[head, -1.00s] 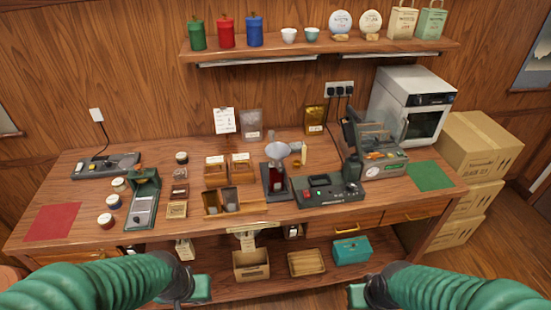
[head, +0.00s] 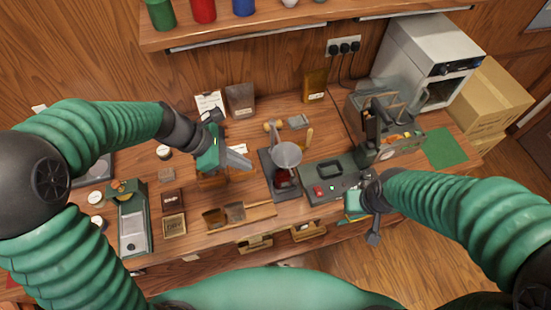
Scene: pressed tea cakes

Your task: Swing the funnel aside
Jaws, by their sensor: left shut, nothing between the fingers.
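The pale grey funnel (head: 286,154) sits on a dark stand (head: 265,178), over a dark red part (head: 284,179), right of the table's middle. My left gripper (head: 244,162) is shut and empty. Its grey fingers point right toward the funnel, with a small gap left of it in the picture.
A wooden tray (head: 255,213) lies in front of my left gripper. A green mat (head: 446,147) lies bare at the far right.

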